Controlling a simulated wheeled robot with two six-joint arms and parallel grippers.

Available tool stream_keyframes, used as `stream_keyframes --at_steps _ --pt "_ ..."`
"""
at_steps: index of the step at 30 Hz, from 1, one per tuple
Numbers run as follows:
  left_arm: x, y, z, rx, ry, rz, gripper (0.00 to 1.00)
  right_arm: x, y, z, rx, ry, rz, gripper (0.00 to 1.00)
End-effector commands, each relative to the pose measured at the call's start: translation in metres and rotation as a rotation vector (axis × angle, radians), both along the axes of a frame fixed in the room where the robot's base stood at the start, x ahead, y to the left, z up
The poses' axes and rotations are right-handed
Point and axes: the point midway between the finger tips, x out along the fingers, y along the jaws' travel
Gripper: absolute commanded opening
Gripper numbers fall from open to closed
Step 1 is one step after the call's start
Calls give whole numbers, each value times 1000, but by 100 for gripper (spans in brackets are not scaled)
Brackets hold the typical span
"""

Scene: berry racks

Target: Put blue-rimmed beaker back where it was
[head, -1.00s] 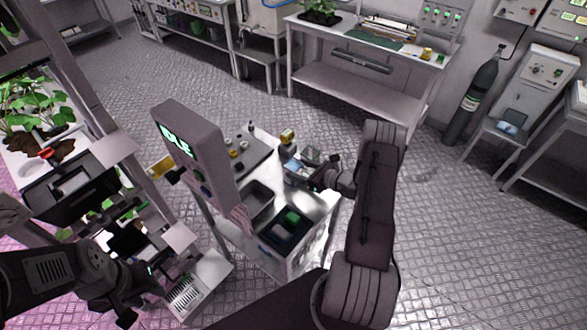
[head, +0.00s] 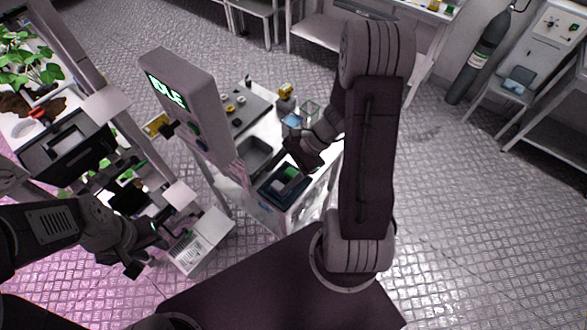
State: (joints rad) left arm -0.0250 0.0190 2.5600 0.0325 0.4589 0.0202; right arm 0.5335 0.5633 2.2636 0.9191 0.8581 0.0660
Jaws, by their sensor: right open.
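A small vessel with light blue at its top (head: 292,122), which looks like the blue-rimmed beaker, stands on the white cart top. A clear, square-looking glass vessel (head: 310,109) is just behind and right of it. My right gripper (head: 300,156) is open over the cart, just in front of the blue vessel and near the dark tray with a green item (head: 288,174). I see nothing held in it. My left gripper (head: 148,256) is open and empty at lower left, near the plant rack. The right wrist hides part of the cart top.
A grey post with an IDLE screen (head: 180,95) stands at the cart's left. A grey bin (head: 256,152), a dark plate with small pieces (head: 240,108) and a yellow-topped item (head: 286,92) share the cart.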

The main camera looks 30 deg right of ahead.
Motion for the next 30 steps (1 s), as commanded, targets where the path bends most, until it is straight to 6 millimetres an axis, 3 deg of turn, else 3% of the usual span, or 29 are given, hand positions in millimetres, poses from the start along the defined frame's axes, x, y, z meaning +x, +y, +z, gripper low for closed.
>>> stream_keyframes --at_steps 1,3,6,9,13,18,21,30 --pt "0 0 0 0 0 0 36 -25 12 7 -144 -53 263 60" --pt "0 0 0 0 0 0 36 -50 11 12 -339 -152 613 60" --pt "0 0 0 0 0 0 36 -57 3 25 -550 -315 992 60" --pt "0 0 0 0 0 0 36 -52 2 35 -666 -436 1209 60" --pt "0 0 0 0 0 0 36 -49 2 39 -711 -488 1295 60" --pt "0 0 0 0 0 0 36 -49 2 39 -710 -486 1292 60" --pt "0 0 -10 0 0 0 36 -49 2 29 -709 -484 1291 60" --pt "0 0 -6 0 0 0 36 -49 2 34 -709 -484 1290 60"
